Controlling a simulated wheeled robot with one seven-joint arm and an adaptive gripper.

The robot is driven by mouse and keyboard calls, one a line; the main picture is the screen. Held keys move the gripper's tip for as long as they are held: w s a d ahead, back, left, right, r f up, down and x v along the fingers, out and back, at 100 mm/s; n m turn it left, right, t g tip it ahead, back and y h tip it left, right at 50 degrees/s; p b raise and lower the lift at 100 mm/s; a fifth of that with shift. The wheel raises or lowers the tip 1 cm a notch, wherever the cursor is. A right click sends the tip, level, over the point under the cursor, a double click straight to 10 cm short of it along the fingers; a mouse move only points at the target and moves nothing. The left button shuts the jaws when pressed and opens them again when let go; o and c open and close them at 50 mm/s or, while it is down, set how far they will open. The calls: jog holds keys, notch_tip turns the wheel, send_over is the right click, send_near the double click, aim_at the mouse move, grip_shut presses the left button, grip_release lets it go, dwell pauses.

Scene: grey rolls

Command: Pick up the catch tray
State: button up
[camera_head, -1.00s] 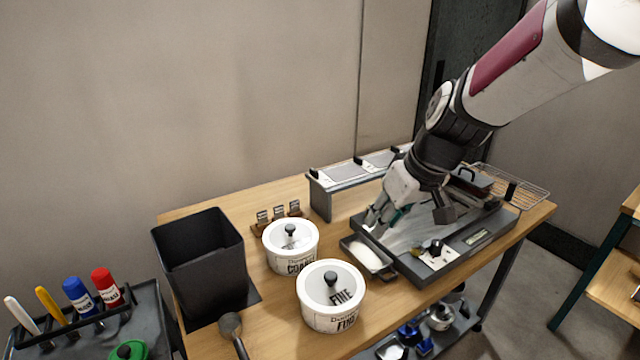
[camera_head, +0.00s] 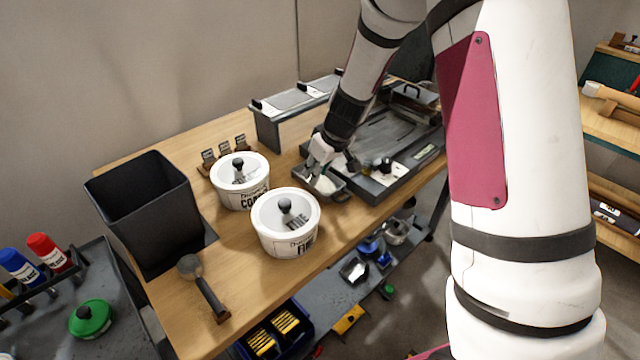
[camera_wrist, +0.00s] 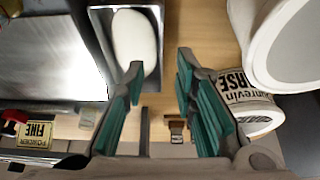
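The catch tray (camera_head: 341,196) is a small dark tray holding white material, beside the front left edge of the grey machine (camera_head: 400,178). In the wrist view, the tray (camera_wrist: 159,30) lies at the top centre with a smooth white mound in it. My gripper (camera_head: 316,176) is at the tray's left side and hides part of it. In the wrist view, my gripper (camera_wrist: 161,66) is open, with nothing clamped between its teal-padded fingers. The left finger overlaps the tray and the right finger is outside, over wood. I cannot tell whether either touches the tray.
The white FINE tub (camera_head: 285,238) and COARSE tub (camera_head: 240,197) stand close left of the tray. A black bin (camera_head: 150,215) and a scoop (camera_head: 205,288) are further left. Bare wood lies along the table's front edge.

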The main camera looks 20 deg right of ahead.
aim_at(323, 184)
jog(key=shift+x, duration=2.95)
jog(key=shift+a, duration=0.1)
jog(key=shift+r, duration=0.1)
jog(key=shift+c, duration=0.2)
grip_shut()
